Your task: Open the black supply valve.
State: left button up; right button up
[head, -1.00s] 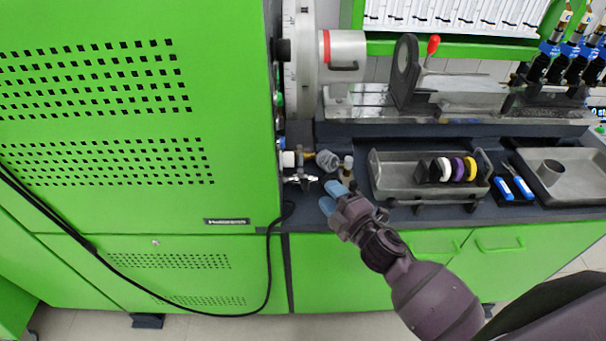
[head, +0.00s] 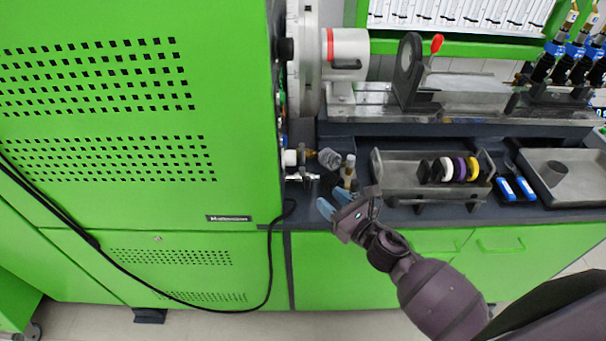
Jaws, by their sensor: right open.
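My right gripper (head: 334,202) reaches in from the lower right. Its two blue fingertips are apart with nothing between them, at the front edge of the dark worktop. Just beyond it, fittings stick out from the right side of the green cabinet: a white one (head: 289,158) and a silver one (head: 301,178). A grey ribbed part (head: 329,158) and a small brass-coloured piece (head: 348,170) are close by. The black supply valve cannot be clearly told among these small parts. The gripper appears apart from the fittings. My left gripper is not in view.
The green cabinet (head: 110,110) fills the left, with a black cable (head: 268,265) hanging down its front. A grey tray (head: 397,179) with several coloured rings stands right of the fittings. Blue-handled tools (head: 514,189) and another tray (head: 575,181) lie farther right.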

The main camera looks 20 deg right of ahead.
aim_at(303, 175)
jog(key=x, duration=1)
jog(key=shift+w+p, duration=0.4)
jog(key=shift+a, duration=0.1)
jog(key=shift+c, duration=0.4)
grip_shut()
